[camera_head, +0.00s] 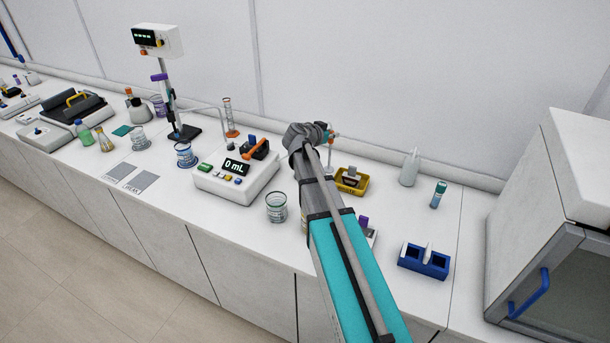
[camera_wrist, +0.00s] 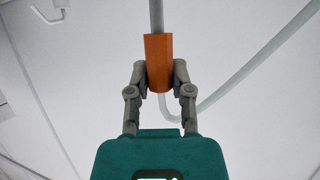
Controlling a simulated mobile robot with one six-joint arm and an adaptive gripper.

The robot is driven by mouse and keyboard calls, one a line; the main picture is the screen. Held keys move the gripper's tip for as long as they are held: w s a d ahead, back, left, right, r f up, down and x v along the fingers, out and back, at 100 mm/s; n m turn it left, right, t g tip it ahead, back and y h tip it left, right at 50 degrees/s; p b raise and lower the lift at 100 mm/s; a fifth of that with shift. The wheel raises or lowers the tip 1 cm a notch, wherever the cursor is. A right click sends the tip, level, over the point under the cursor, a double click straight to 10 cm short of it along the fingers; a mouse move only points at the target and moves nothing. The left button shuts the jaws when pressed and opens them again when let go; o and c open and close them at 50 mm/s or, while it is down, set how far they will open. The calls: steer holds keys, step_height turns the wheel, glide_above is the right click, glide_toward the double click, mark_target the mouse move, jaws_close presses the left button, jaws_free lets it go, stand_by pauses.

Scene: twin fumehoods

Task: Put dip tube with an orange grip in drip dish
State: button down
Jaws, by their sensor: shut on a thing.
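The dip tube is a thin grey tube with an orange grip (camera_wrist: 158,55). My gripper (camera_wrist: 160,75) is shut on that grip in the wrist view, one finger on each side. The tube runs up out of the picture, and below the grip a bent grey length curves up to the right. In the head view my gripper (camera_head: 325,133) is above the back of the bench, with a small orange part beside it. A yellow tray (camera_head: 341,187), which looks like the drip dish, lies on the bench below and right of my gripper, apart from it. A small grey and dark item shows in it.
A white device reading 0 mL (camera_head: 238,184) and a glass beaker (camera_head: 276,208) stand left of my arm. A blue rack (camera_head: 424,262), a teal-capped vial (camera_head: 438,195) and a pale bottle (camera_head: 409,168) stand right. A fumehood-like cabinet (camera_head: 540,230) borders the far right.

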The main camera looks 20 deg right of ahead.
steer(key=s+a+r+n+t+p, duration=0.1)
steer(key=s+a+r+p, duration=0.2)
steer(key=a, duration=0.6)
steer(key=shift+s+a+r+t+y+p, duration=0.15)
steer(key=shift+s+r+t+y+p, duration=0.2)
steer(key=shift+r+p, duration=0.5)
steer(key=shift+w, duration=0.1)
steer(key=w+d+f+b, duration=0.4)
steer(key=w+f+b, duration=0.5)
steer(key=w, duration=0.3)
steer(key=shift+w, duration=0.15)
steer(key=shift+r, duration=0.1)
